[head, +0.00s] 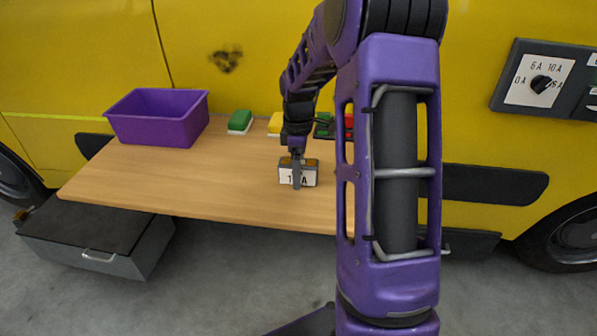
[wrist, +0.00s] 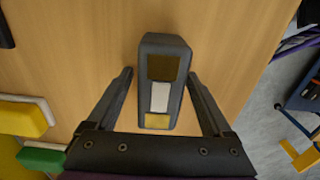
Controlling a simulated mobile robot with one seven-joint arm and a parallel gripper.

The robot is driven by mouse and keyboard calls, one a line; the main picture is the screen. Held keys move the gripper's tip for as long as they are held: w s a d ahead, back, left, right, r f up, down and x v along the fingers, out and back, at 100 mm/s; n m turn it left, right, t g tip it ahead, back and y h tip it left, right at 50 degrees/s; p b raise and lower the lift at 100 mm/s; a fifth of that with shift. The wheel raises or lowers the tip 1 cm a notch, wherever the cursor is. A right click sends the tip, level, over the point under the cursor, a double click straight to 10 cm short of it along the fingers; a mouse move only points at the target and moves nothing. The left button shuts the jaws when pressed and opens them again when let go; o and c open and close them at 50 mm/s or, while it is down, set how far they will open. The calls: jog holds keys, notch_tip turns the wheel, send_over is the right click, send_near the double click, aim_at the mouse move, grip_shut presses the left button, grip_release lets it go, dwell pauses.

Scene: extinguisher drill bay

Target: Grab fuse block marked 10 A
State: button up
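A dark grey fuse block (head: 312,176) stands on the wooden table near its front edge. Its white front label reads "1", then a part covered by my gripper, then "A", so the middle of the marking is hidden. In the wrist view the block (wrist: 161,97) shows from above, with a brown patch, a white patch and a yellow patch. My gripper (head: 297,178) is down at the block, one finger in front of its label. In the wrist view my gripper (wrist: 160,76) is open, with a finger on each side of the block and a visible gap at both sides.
A purple bin (head: 156,136) stands at the table's (head: 180,184) back left. Green (head: 241,120) and yellow (head: 274,122) blocks sit along the back, with red (head: 348,118) partly behind my arm. A dial panel (head: 541,79) is on the yellow vehicle. The table's left front is clear.

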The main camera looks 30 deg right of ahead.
grip_shut()
jog(key=shift+r, duration=0.15)
